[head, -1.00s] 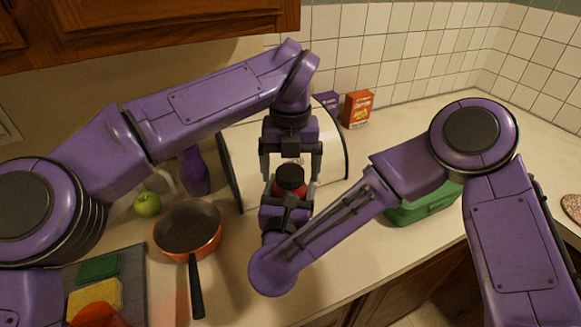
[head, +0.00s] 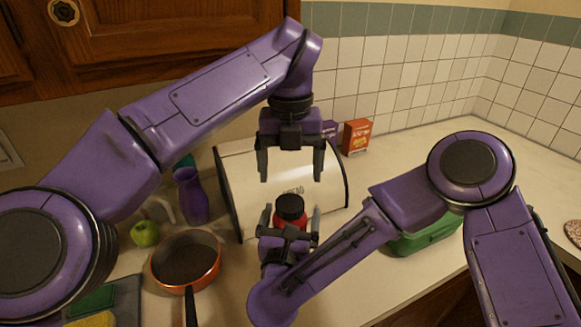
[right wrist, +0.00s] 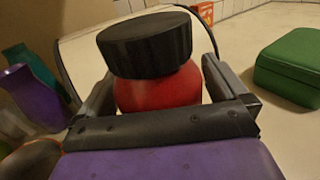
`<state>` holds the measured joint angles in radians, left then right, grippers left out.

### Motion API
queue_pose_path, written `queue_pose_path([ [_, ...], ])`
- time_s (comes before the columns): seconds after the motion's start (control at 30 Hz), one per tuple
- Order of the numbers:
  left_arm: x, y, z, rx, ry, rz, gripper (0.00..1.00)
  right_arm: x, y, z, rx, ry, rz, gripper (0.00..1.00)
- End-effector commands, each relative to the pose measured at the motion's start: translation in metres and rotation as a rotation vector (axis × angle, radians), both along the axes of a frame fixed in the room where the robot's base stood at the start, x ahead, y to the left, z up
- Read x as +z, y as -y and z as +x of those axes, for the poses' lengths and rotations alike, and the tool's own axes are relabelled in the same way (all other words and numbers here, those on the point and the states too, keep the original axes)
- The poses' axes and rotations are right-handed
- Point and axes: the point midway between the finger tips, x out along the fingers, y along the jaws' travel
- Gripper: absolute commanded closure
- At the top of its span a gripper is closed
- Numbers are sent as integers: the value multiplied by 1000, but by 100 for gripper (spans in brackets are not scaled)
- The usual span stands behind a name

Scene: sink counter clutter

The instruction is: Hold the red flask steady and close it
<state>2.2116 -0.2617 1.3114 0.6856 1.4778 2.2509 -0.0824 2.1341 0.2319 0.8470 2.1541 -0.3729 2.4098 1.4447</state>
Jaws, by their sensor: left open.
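The red flask (head: 291,220) stands upright in front of the bread bin, with a wide black cap (head: 290,206) on top. In the right wrist view the cap (right wrist: 146,43) sits on the red body (right wrist: 160,88) and looks slightly tilted; no clear gap shows between them. My right gripper (head: 290,226) has its fingers on both sides of the flask body and is shut on it. My left gripper (head: 291,172) is open and empty, pointing down above the cap and apart from it. The flask's lower part is hidden behind my right gripper.
A white bread bin (head: 236,180) stands close behind. An orange pan (head: 212,272), green apple (head: 145,234) and purple vase (head: 192,198) are at left. A green box (head: 428,236) is at right, partly behind my right arm.

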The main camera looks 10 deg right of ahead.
Motion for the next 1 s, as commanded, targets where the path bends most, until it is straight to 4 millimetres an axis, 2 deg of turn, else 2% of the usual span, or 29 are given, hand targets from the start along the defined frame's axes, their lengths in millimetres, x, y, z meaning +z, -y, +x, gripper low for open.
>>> queue_pose_path([
  [0.13,-2,0,0,0,0,0,10,0,-1,-2,1,1,0,0],
  [0.23,-8,0,0,0,0,0,10,-2,-6,-11,3,1,0,0],
  [0.5,-33,0,0,0,0,0,10,-4,-28,-65,6,4,-1,0],
  [0.7,-41,0,0,0,0,0,10,-2,-38,-92,2,1,0,0],
  [1.0,-41,0,0,0,0,0,10,0,-39,-98,0,-1,0,0],
])
